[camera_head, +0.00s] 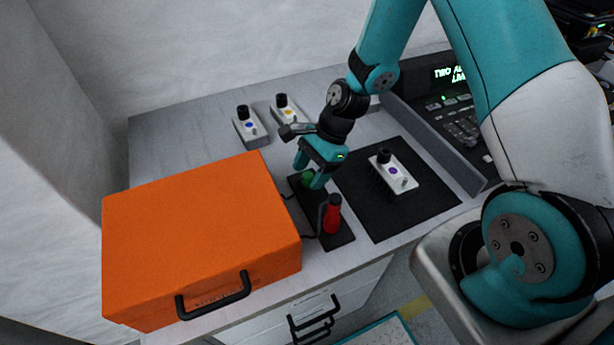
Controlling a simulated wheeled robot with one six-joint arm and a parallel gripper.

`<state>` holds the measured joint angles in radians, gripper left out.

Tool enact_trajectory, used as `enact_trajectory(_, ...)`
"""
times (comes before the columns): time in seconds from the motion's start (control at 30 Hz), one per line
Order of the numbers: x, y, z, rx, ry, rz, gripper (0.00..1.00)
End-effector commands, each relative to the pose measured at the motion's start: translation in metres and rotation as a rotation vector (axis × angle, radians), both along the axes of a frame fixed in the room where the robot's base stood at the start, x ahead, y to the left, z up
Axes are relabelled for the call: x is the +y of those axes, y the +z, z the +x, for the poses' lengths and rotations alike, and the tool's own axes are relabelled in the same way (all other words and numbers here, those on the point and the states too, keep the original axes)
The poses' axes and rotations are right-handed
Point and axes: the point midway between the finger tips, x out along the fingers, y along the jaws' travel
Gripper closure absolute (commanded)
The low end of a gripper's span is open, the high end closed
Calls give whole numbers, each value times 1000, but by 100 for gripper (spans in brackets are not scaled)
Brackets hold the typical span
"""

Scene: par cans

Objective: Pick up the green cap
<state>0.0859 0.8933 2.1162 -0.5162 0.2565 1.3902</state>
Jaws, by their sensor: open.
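The green cap (307,177) stands on a narrow black base (341,239) on the grey table, right of the orange case. My gripper (308,173) is open and points down at the green cap. Its teal fingers reach down to either side of the cap and partly hide it. Whether the fingers touch the cap cannot be told from this view. A red cap or bottle (332,214) stands upright on the same black base, nearer the front.
A large orange case (200,235) fills the left of the table (170,137). A black mat (420,205) bears a small white device (391,171). Two similar devices (249,128) (287,109) stand behind. A console (450,115) with a lit display is at the right.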

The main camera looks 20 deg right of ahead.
Motion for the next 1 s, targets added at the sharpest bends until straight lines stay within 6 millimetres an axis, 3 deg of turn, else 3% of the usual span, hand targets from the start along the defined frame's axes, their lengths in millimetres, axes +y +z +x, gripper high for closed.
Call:
enact_trajectory(0.13, 7, -13, -1, -1, 0, 0, 41)
enact_trajectory(0.37, 7, -14, -1, -3, -1, 0, 41)
enact_trajectory(0.6, 7, -14, -1, -2, -1, -1, 94)
enact_trajectory(1.0, 7, -8, 0, -4, -1, 0, 94)
